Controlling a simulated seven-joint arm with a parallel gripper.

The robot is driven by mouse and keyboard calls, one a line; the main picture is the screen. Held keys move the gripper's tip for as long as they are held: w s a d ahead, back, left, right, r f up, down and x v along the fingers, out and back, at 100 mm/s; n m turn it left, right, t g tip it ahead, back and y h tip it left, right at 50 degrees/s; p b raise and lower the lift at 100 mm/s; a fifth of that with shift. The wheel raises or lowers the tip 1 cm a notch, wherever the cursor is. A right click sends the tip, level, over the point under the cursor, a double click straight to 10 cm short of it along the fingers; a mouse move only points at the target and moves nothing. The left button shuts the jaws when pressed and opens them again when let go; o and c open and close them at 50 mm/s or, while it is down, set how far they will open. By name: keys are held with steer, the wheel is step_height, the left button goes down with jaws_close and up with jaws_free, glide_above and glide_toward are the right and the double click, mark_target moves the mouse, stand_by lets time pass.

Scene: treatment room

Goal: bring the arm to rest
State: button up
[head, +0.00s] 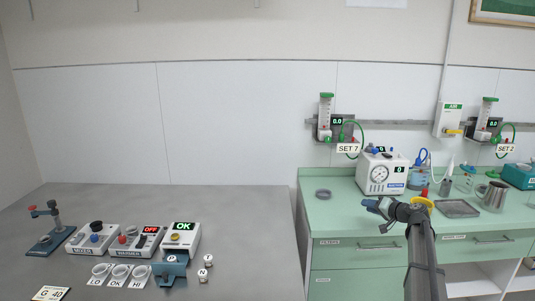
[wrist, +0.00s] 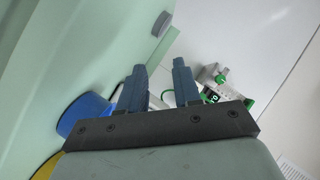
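My gripper (head: 374,207) is in front of the green counter (head: 325,212) on the right side of the head view. Its blue fingers point to the left there. In the wrist view its two blue fingers (wrist: 158,72) stand apart with nothing between them, so it is open and empty. In the head view it appears below the white suction unit (head: 383,175) with a round gauge; whether it touches the counter cannot be told.
A flowmeter (head: 326,118) labelled SET 7 hangs above the counter. A metal jug (head: 493,196) and tray (head: 457,208) stand right of my arm.

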steer(key=s+d+f+m+t+h, duration=0.1)
steer(key=s+d+t+h, duration=0.3)
steer(key=d, duration=0.9)
steer(key=s+d+f+g, duration=0.1)
steer(key=s+d+f, duration=0.25)
steer(key=f, duration=0.25)
steer(key=s+a+f+n+g+y, duration=0.1)
steer(key=s+a+f+g, duration=0.4)
steer(key=a+f, duration=0.55)
steer(key=s+a+f+g+y, duration=0.1)
steer(key=s+a+f+g, duration=0.1)
steer(key=s+a+f, duration=0.8)
steer(key=s+a+f+n+g+y, duration=0.1)
steer(key=s+a+f+g, duration=0.3)
steer(key=a+f, duration=0.75)
steer(key=s+a+f+n+g+h, duration=0.1)
steer(key=s+a+f+g, duration=0.2)
steer(key=s+f, duration=0.45)
steer(key=s+a+f+g+h, duration=0.1)
steer(key=s+a+f+g, duration=0.3)
steer(key=s, duration=0.6)
steer(key=s+f+n+g+h, duration=0.1)
steer(key=s+f+g+h, duration=0.1)
steer(key=s, duration=0.9)
steer(key=s+f+n+g+h, duration=0.1)
steer(key=s+g+h, duration=0.1)
steer(key=s, duration=0.9)
steer(key=shift+s+a+f, duration=0.25)
steer(key=shift+s+f, duration=0.05)
steer(key=shift+f, duration=0.05)
